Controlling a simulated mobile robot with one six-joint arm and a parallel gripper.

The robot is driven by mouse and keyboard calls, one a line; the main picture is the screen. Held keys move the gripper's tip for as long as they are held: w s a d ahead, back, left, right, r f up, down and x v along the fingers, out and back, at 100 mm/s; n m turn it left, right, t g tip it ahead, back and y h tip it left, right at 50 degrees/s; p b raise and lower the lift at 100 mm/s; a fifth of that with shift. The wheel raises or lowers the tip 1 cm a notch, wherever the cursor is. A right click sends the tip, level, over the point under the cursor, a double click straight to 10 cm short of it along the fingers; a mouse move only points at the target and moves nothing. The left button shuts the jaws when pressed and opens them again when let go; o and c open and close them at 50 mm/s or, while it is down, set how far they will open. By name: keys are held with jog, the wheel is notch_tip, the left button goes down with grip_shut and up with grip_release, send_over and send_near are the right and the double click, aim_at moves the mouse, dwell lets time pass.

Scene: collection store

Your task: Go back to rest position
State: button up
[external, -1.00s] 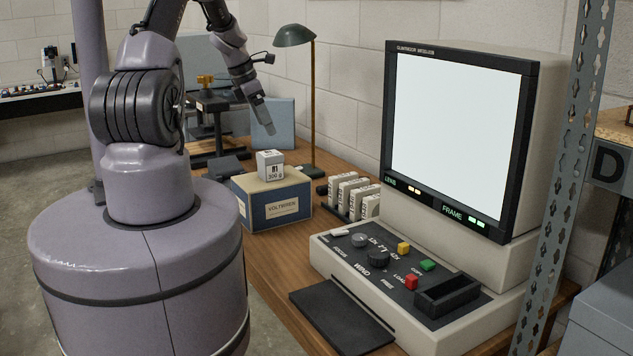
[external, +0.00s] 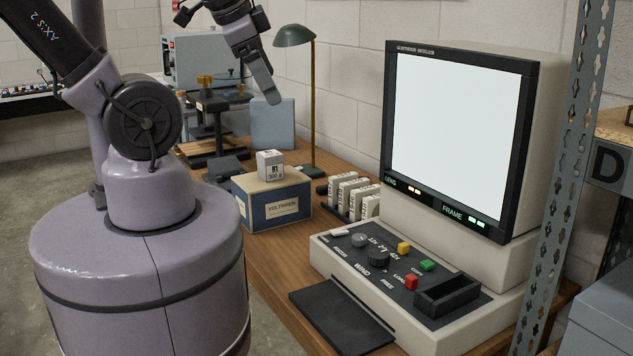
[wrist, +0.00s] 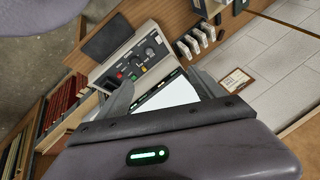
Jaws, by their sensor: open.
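My gripper (external: 273,97) hangs in the air above the bench, left of the green desk lamp, pointing down. Its fingers show in the wrist view (wrist: 160,90), spread apart with nothing between them. A small white box (external: 270,165) marked 300 g stands upright on a blue and tan carton (external: 272,205) below my gripper, well clear of it. The microfilm reader (external: 460,130) with its bright screen stands to the right; its control panel shows in the wrist view (wrist: 135,62).
The green lamp (external: 294,37) stands close to the right of my gripper. Several white boxes (external: 345,190) stand in a row beside the carton. A perforated metal post (external: 575,180) rises at the right. A blue box (external: 272,125) and a press-like stand (external: 215,115) are behind.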

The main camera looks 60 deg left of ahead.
notch_tip(320, 180, down, 12)
jog(key=b, duration=1)
jog(key=shift+r, duration=0.2)
